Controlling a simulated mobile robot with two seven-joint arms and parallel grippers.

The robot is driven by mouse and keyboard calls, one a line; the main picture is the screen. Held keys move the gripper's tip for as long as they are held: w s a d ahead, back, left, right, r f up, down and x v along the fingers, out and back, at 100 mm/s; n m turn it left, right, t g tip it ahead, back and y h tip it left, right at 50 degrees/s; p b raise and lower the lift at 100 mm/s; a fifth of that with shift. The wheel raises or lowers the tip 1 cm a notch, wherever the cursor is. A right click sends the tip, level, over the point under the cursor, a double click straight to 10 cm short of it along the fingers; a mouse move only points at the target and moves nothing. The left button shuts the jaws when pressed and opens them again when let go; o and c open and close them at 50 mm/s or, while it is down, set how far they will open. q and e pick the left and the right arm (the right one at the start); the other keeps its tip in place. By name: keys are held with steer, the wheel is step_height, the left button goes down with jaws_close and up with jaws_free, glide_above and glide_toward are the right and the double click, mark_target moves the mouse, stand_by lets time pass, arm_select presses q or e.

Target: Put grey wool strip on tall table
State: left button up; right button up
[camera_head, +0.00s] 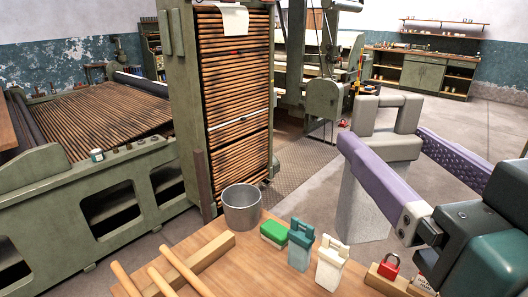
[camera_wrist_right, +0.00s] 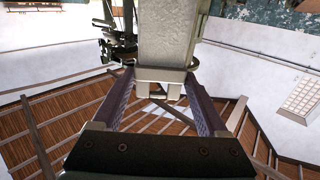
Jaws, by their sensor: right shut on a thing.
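My right gripper (camera_head: 385,142) reaches in from the right with two purple fingers and grey tips. It is shut on the grey wool strip (camera_head: 362,205), a pale speckled band hanging down below the fingertips. In the right wrist view the strip (camera_wrist_right: 170,35) extends away from between the fingers (camera_wrist_right: 160,85). One finger hides part of the strip in the head view. A wooden tabletop (camera_head: 250,272) lies at the bottom of the head view; I cannot tell whether it is the tall table. The strip hangs beyond its right part, apparently clear of it. My left gripper does not show.
Wooden rods (camera_head: 160,281) lie at left. Green machinery (camera_head: 187,100) stands behind; open floor (camera_head: 460,130) is at right.

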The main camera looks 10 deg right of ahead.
mark_target(385, 220)
steer(key=shift+y, duration=0.4)
steer(key=f+b, duration=0.2)
steer(key=d+f+b, duration=0.1)
steer(key=f+b, duration=0.1)
steer(key=f, duration=0.1)
steer(key=f+b, duration=0.2)
steer(key=f, duration=0.1)
steer(key=shift+w+d+f, duration=0.15)
steer(key=shift+w+d, duration=0.05)
steer(key=shift+w, duration=0.1)
steer(key=w+d+f+h+b, duration=0.1)
steer(key=w+d+f+b, duration=0.4)
steer(key=f, duration=0.4)
steer(key=w+d+f+h+b, duration=0.1)
steer(key=w+d+f+b, duration=0.2)
steer(key=w+d+f, duration=0.45)
arm_select(q)
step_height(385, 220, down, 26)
steer(key=b, duration=0.9)
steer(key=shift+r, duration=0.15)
arm_select(e)
step_height(385, 220, down, 11)
steer(key=s+a, duration=0.1)
steer(key=s, duration=0.1)
steer(key=shift+s+a+m, duration=0.15)
steer(key=shift+s+m, duration=0.15)
steer(key=shift+s, duration=0.05)
